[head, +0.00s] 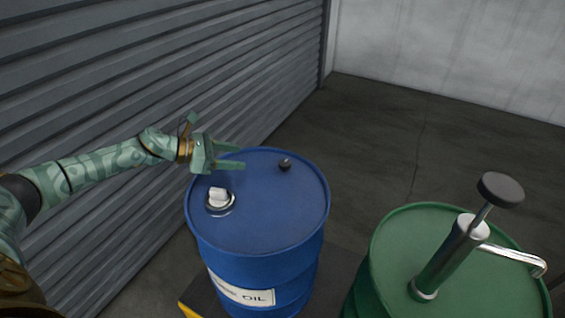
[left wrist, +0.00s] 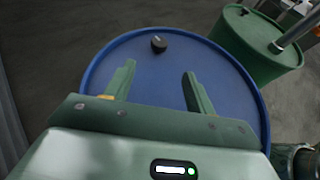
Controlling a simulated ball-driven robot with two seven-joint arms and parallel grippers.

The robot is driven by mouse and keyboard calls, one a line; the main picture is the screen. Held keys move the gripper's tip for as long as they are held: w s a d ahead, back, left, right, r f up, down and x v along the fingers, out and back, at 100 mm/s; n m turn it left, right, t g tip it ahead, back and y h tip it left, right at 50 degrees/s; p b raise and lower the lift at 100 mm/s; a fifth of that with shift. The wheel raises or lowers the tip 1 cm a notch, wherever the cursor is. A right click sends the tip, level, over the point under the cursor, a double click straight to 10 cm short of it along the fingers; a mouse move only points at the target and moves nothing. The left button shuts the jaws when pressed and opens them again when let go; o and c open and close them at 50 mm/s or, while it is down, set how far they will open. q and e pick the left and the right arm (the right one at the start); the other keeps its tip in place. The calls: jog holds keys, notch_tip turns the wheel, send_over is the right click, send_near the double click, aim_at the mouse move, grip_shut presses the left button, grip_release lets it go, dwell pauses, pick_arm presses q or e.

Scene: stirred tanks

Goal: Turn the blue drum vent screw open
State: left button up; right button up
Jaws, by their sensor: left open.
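The blue drum (head: 265,215) stands upright in the middle of the head view, and its top fills much of the left wrist view (left wrist: 215,70). A small dark round knob, seemingly the vent screw (head: 285,164), sits on its top near the far rim. In the left wrist view the knob (left wrist: 158,43) shows a pale mark and lies beyond the fingertips, roughly centred between them. My left gripper (head: 242,157) is open and empty above the left part of the drum top, apart from the knob. It also shows in the left wrist view (left wrist: 159,69). My right gripper is out of view.
A larger bung with a pale raised cap (head: 218,197) sits on the drum's near left. A green drum (head: 390,255) with a hand pump (head: 450,255) stands at the right. A grey ribbed wall (head: 130,70) runs along the left. The floor behind is clear.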

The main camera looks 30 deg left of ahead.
pick_arm(q)
jog(key=b, duration=0.2)
send_near(283, 162)
jog(key=x, duration=0.2)
jog(key=shift+w+d+f, duration=0.1)
jog(key=shift+d+f, duration=0.1)
jog(key=b+x, duration=0.1)
jog(key=x, duration=0.3)
jog(key=shift+w+d+f, duration=0.1)
jog(key=shift+w+d, duration=0.05)
jog(key=shift+w, duration=0.05)
jog(key=shift+w+d+f, duration=0.15)
jog(key=shift+w+d, duration=0.2)
jog(key=shift+w, duration=0.05)
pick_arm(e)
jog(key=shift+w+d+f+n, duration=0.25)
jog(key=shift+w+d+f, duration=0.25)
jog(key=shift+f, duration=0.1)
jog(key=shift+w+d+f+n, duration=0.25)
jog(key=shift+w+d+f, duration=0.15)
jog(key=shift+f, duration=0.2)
